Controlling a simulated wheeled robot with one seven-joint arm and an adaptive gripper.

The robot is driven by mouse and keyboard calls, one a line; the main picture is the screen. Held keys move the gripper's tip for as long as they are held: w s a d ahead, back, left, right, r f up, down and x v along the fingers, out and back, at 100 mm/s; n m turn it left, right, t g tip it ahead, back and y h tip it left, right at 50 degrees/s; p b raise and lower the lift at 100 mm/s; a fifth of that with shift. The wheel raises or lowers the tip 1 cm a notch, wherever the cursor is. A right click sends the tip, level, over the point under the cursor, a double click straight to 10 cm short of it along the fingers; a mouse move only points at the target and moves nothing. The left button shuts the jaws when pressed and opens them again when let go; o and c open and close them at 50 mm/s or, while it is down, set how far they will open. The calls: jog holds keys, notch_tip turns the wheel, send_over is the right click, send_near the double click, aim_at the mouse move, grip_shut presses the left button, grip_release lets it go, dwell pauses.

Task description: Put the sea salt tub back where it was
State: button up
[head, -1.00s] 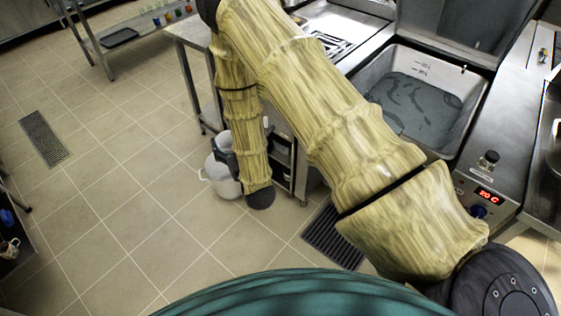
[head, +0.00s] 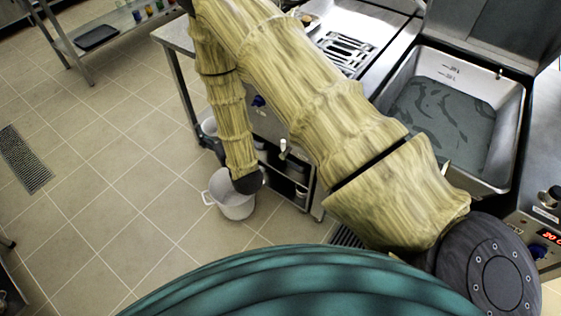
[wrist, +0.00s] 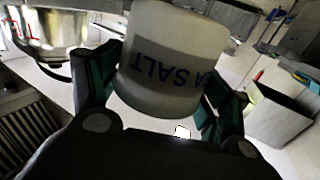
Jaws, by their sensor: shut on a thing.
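The sea salt tub (wrist: 165,60) is a pale, rounded tub with dark lettering, partly readable as "A SALT" and upside down in the wrist view. My gripper (wrist: 160,92) is shut on it, with a dark green finger on each side. The tub looks held above a pale surface. In the head view my arm crosses the picture, and I cannot make out the tub or the fingers there. The tub's former place cannot be told from these frames.
The wrist view shows a shiny steel pot (wrist: 55,35) at left, a pale box-like container (wrist: 280,115) at right and a dark slatted grate (wrist: 30,125). The head view shows a pale bucket (head: 233,203) on the floor, a sink-like basin (head: 445,115) and open tiled floor at left.

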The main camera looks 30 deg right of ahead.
jog(key=d+f+m+g+h+b, duration=0.4)
jog(key=d+f+b, duration=0.3)
jog(key=f+b, duration=1.2)
jog(key=d+f+m+g+h+b, duration=0.1)
jog(key=d+f+m+h+b, duration=0.4)
jog(key=f+b, duration=1.4)
jog(key=d+f+m+g+h+b, duration=0.4)
jog(key=d+f+b, duration=0.65)
jog(key=f, duration=1.35)
jog(key=w+d+f+b, duration=0.1)
jog(key=w+d+b, duration=0.2)
jog(key=w+d+n+t+h+b, duration=0.1)
jog(key=w+d+b, duration=0.2)
jog(key=w+d, duration=0.1)
jog(key=w+d+f+n+b, duration=0.1)
jog(key=w+d+b, duration=0.2)
jog(key=shift+w+d+f+b, duration=0.15)
jog(key=shift+d+f+b, duration=0.1)
jog(key=shift+f+b, duration=0.15)
notch_tip(320, 180, down, 3)
jog(key=shift+r+b, duration=0.1)
jog(key=shift+b, duration=1.05)
jog(key=shift+r, duration=0.1)
jog(key=o, duration=1.2)
jog(key=shift+c, duration=0.2)
